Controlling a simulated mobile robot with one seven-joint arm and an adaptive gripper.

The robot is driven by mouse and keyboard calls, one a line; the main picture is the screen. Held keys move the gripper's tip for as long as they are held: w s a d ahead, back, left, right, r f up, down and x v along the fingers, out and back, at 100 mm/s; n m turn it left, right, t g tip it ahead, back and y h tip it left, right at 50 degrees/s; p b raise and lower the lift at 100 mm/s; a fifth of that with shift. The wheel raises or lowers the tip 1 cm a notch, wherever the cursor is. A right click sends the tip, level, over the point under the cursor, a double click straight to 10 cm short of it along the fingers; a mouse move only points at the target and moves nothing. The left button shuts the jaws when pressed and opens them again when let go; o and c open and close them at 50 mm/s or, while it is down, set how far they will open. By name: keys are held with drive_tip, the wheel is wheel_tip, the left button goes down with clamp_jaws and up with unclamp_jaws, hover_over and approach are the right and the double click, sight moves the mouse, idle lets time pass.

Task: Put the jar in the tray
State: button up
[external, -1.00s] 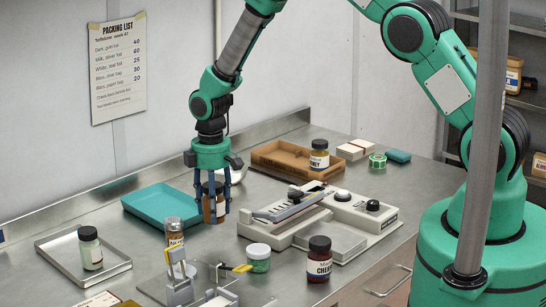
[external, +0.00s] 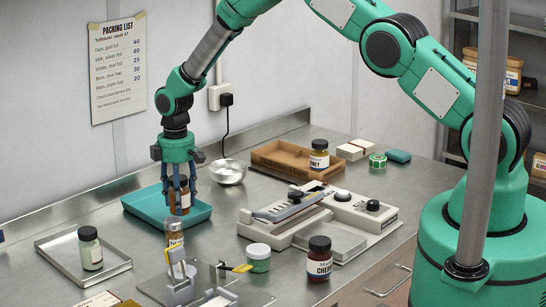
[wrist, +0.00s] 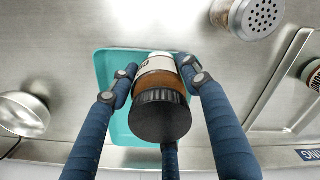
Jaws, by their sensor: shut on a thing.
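My gripper (external: 178,196) is shut on a brown jar (external: 184,197) with a dark lid and a pale label. In the wrist view the jar (wrist: 158,100) sits between the blue fingers, lid toward the camera. The teal tray (external: 137,203) lies on the steel bench below and behind the jar. In the wrist view the tray (wrist: 104,70) shows around the jar. The jar overlaps the tray's right part in the external view; I cannot tell exactly how high it is held.
A shaker jar (external: 174,233) stands close in front of the tray. A metal tray (external: 119,262) with a white-labelled jar (external: 90,248) is at left. A metal bowl (external: 228,172) stands behind right.

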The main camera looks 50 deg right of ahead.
sight(169, 196)
drive_tip(key=shift+w+a+f, duration=0.1)
drive_tip(key=shift+w+a, duration=0.1)
drive_tip(key=shift+w, duration=1.45)
drive_tip(key=shift+w, duration=0.1)
drive_tip(key=shift+w, duration=0.2)
drive_tip(key=shift+f+p, duration=0.75)
drive_tip(key=shift+f, duration=1.05)
drive_tip(key=shift+f, duration=0.15)
drive_tip(key=o, duration=1.4)
drive_tip(key=shift+r+b, duration=0.85)
drive_tip(key=shift+r, duration=5.3)
